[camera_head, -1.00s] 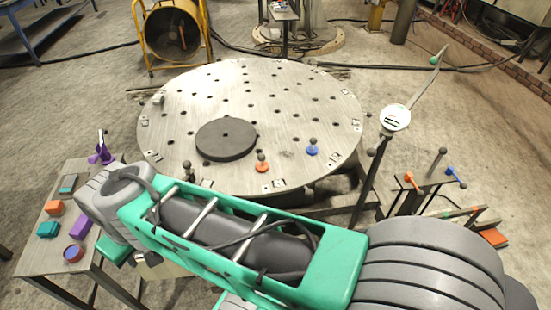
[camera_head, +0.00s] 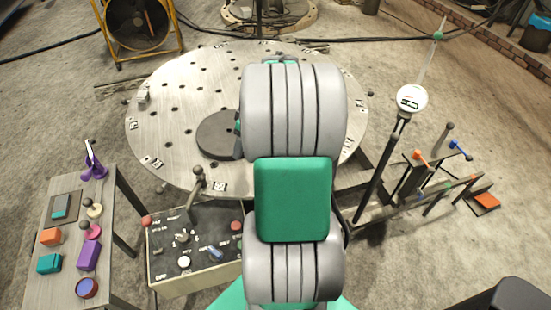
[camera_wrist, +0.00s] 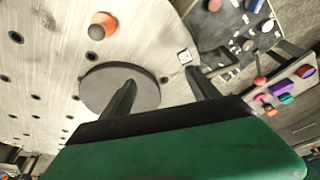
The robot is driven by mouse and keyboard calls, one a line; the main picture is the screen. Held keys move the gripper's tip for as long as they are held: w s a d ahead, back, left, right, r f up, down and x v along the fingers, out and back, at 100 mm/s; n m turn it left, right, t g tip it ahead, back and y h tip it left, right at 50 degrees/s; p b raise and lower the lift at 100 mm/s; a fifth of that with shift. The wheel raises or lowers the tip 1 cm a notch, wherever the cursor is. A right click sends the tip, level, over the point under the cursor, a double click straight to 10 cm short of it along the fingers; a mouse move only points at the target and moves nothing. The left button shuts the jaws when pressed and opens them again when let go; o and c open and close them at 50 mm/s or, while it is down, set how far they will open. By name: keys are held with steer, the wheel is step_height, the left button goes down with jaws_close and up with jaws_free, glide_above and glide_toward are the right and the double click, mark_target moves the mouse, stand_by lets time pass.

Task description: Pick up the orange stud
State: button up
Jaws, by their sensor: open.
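The orange stud (camera_wrist: 103,24) stands on the round perforated table (camera_wrist: 45,85) in the wrist view, with a grey ball on top. It is near the upper edge of that picture, above the dark disc. My gripper (camera_wrist: 159,77) is open and empty. Its two dark fingers are apart, one overlapping the dark disc in the picture, and the stud lies up and left of them, not between them. In the head view, my arm hides the orange stud and my gripper.
The dark disc (camera_head: 215,138) lies on the round table. A control box (camera_head: 165,262) with knobs stands in front. A side table (camera_head: 40,285) at left holds several coloured blocks and studs. A dial gauge (camera_head: 411,98) on a post and a rack with orange and blue pins stand at right.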

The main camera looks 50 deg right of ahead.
steer(key=s+d+f+n+t, duration=0.1)
steer(key=s+d+f, duration=0.2)
steer(key=d, duration=0.3)
steer(key=s+d+f, duration=0.3)
steer(key=d+f, duration=0.1)
steer(key=d, duration=0.3)
steer(key=shift+y, duration=0.3)
steer(key=x, duration=0.2)
steer(key=w+p+x, duration=0.1)
steer(key=x, duration=0.4)
steer(key=shift+w+a+f, duration=0.1)
steer(key=shift+w+a, duration=0.15)
steer(key=shift+a, duration=0.1)
steer(key=c, duration=1.5)
